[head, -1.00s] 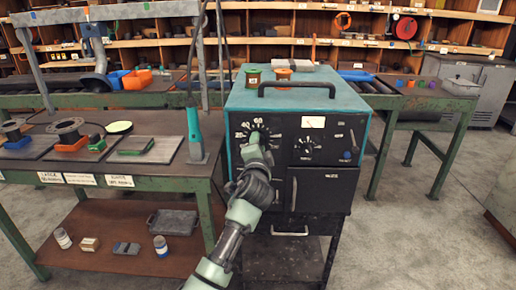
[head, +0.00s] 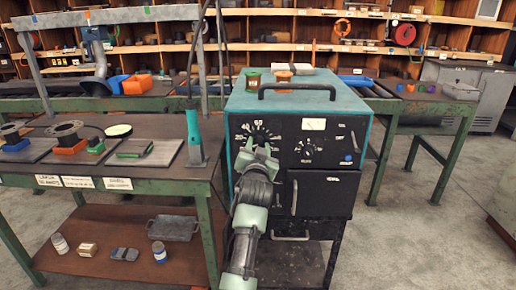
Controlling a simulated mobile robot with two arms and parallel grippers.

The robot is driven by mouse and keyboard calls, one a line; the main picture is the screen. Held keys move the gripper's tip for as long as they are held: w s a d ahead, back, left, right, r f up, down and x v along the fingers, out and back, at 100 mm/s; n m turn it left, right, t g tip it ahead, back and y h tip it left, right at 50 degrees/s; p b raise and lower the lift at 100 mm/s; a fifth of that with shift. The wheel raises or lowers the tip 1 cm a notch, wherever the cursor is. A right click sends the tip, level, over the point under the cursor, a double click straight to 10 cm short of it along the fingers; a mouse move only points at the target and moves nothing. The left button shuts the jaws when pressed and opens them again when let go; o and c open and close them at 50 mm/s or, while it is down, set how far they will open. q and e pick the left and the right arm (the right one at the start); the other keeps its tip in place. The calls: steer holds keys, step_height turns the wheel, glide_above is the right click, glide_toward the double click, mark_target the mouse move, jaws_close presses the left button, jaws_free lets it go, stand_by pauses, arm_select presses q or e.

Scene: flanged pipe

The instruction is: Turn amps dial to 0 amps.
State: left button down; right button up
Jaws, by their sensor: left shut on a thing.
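The teal welding machine (head: 355,108) has a black front panel facing me. The amps dial (head: 258,137) is at the panel's upper left, with white numbers around its top; a "60" can be read above it. My left gripper (head: 260,152) is at the dial from below and is shut on its knob. The fingers hide the lower part of the dial, so the exact setting cannot be read. My right gripper is not in view.
A second dial (head: 307,148), a white meter (head: 314,124) and a blue knob (head: 348,158) share the panel. A handle (head: 294,197) stands out below. A green-framed table (head: 130,185) with a teal-handled tool (head: 193,128) is close on the left.

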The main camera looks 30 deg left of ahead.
arm_select(q)
steer(key=shift+f+n, duration=0.2)
steer(key=shift+n, duration=0.5)
steer(key=c, duration=0.9)
jaws_free()
steer(key=shift+r, duration=0.1)
